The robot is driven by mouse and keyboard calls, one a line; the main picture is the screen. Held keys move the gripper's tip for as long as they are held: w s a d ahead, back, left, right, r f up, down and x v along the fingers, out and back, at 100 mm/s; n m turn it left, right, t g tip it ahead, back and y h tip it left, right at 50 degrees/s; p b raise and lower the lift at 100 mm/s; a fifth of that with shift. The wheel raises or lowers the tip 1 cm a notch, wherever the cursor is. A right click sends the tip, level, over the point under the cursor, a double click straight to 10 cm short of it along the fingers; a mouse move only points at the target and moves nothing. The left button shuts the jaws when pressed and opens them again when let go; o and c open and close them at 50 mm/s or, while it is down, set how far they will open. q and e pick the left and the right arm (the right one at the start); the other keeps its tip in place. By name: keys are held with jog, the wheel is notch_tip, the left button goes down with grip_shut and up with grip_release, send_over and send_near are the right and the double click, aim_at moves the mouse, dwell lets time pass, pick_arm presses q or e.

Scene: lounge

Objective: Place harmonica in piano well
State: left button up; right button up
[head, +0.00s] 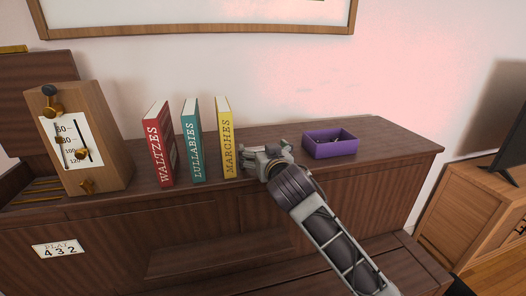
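I cannot make out a harmonica in the head view. The brown piano (300,137) fills the middle, and its left end has an opening (38,190) with brass-coloured rods or strings inside. My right gripper (254,160) is over the piano top, just right of the yellow book, with its arm coming from the lower right. Its fingers point left, and their gap is too small to judge; whether it holds anything is unclear. My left gripper is not in view.
Red (160,143), teal (193,140) and yellow (228,138) books stand upright on the piano. A wooden metronome (105,125) stands left of them, beside the opening.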

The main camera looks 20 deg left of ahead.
jog(key=shift+r, duration=0.15)
jog(key=shift+b+v, duration=0.3)
jog(key=shift+v, duration=1.75)
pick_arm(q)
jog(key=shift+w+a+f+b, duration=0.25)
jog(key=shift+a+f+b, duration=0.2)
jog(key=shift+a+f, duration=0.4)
pick_arm(e)
jog(key=v, duration=0.8)
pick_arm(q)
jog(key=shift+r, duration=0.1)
